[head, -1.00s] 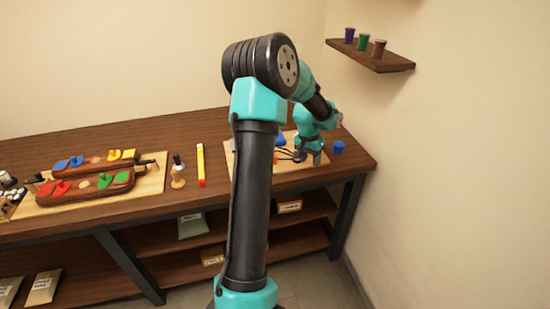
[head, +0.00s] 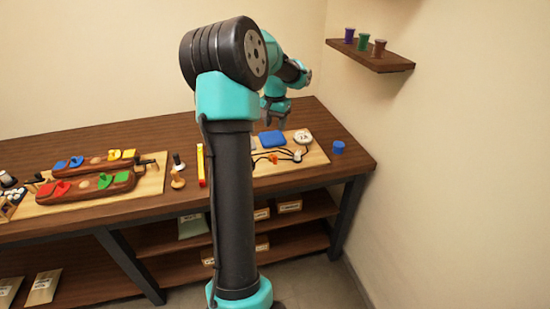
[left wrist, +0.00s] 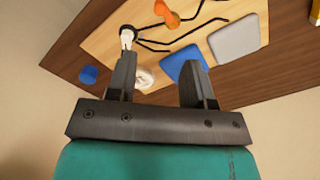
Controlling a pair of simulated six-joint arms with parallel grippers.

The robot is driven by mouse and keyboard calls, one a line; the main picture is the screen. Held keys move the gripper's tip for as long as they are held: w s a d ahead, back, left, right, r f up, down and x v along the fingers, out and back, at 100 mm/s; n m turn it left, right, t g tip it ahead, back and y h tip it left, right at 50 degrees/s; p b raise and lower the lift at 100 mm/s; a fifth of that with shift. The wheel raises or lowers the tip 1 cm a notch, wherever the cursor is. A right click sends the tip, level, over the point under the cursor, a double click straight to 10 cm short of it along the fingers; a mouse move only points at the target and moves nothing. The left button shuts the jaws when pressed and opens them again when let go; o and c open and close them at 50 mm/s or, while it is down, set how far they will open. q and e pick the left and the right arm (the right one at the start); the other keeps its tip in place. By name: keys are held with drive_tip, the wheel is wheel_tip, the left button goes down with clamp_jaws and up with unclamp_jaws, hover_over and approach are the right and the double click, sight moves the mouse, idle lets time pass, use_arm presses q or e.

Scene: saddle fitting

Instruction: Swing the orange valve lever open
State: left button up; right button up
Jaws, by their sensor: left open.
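A small orange part (head: 274,159), which looks like the valve lever, sits on a light wooden board (head: 315,160) at the right of the bench. In the left wrist view it is an orange shape (left wrist: 166,13) at the top edge, beside black lines. Its exact angle is too small to tell. My left gripper (head: 276,121) is above the back of the board, beyond the orange part and apart from it. In the left wrist view my left gripper (left wrist: 157,72) is open with nothing between its fingers. My right gripper is not in view.
On the board are a blue pad (head: 272,138), a white round piece (head: 303,136), a white fitting (head: 298,155) and black lines. A blue cup (head: 338,147) stands right of the board. A yellow bar (head: 201,165) lies left of it. A wall shelf (head: 370,56) hangs at right.

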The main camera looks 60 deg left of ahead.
sight(275, 157)
use_arm(q)
wheel_tip(275, 157, down, 15)
drive_tip(key=shift+f, duration=0.2)
idle(0.3)
drive_tip(key=shift+c, duration=0.2)
clamp_jaws()
